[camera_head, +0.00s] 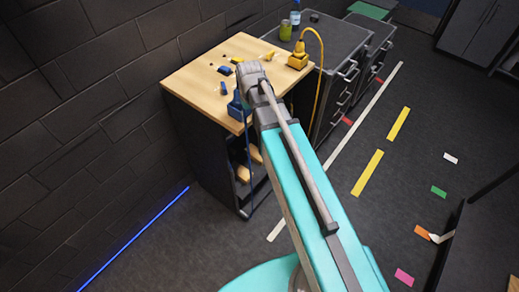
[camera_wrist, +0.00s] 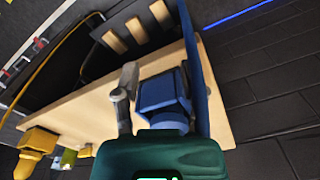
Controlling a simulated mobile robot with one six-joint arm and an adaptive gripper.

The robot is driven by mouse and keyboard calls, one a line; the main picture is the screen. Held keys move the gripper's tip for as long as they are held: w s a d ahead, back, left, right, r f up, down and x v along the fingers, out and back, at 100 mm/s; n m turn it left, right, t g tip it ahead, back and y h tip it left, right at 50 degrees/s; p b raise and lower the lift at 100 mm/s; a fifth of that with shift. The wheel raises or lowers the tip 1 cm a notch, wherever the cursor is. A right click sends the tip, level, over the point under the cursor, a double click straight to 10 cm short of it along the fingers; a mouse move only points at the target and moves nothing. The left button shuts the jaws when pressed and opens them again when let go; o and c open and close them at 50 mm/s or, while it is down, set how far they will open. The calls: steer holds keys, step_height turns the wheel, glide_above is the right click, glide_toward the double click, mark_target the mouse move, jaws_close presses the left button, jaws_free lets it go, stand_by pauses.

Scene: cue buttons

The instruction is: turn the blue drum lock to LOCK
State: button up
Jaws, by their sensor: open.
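The blue drum lock (camera_head: 238,107) sits at the near front edge of the wooden tabletop, left of my arm, with a blue cable hanging down. In the wrist view a blue block with a rounded base (camera_wrist: 163,95) fills the middle, close to my gripper. My gripper (camera_head: 250,75) is over the tabletop at the end of my arm; its fingertips are hidden in the head view. One grey finger shows left of the blue block in the wrist view; the other is not clear. Nothing is seen held. The LOCK marking cannot be read.
The wooden tabletop (camera_head: 190,83) also carries a yellow device (camera_head: 298,60) with a yellow cable, and several small blue, yellow and black pieces. A dark cabinet (camera_head: 335,45) with bottles stands behind. A brick wall is at left; open floor is at right.

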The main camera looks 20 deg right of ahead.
steer(key=s+d+f+m+b, duration=0.1)
steer(key=s+f+b, duration=0.6)
steer(key=f+b, duration=0.1)
steer(key=shift+f+m, duration=0.3)
steer(key=shift+f, duration=0.1)
steer(key=shift+s+d, duration=0.1)
steer(key=s, duration=0.3)
steer(key=shift+s+d+m, duration=0.15)
steer(key=shift+d+m, duration=0.1)
steer(key=shift+m, duration=0.05)
stand_by(0.5)
